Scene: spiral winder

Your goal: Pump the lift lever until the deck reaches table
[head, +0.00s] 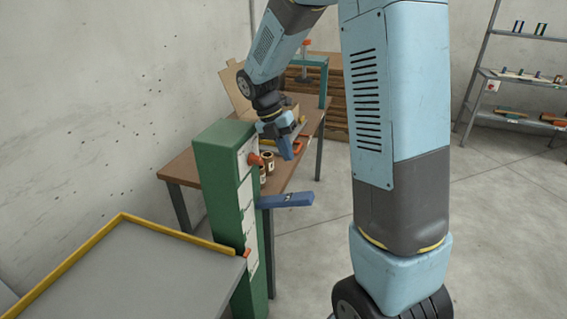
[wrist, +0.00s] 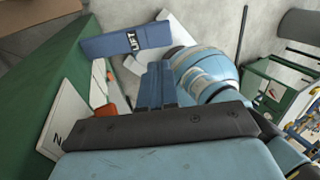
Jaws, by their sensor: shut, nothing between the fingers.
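The blue lift lever (head: 287,200) sticks out to the right from the green column (head: 228,185), roughly level. In the wrist view the lever (wrist: 105,46) shows the word LIFT. The grey deck (head: 135,285) with a yellow rim lies left of the column, in the foreground. An orange pointer (head: 246,253) sits low on the column's white scale, near the deck's corner. Another orange marker (head: 256,160) sits higher on the column. My gripper (head: 287,153) is shut and empty, pointing down above the lever with a visible gap. Its blue fingers (wrist: 156,84) lie together in the wrist view.
A brown table (head: 182,167) stands behind the column, with small spools (head: 267,162) and a teal frame (head: 324,80) on it. A wall is at the left. A shelf rack (head: 500,75) stands at the far right. The floor (head: 310,245) right of the lever is clear.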

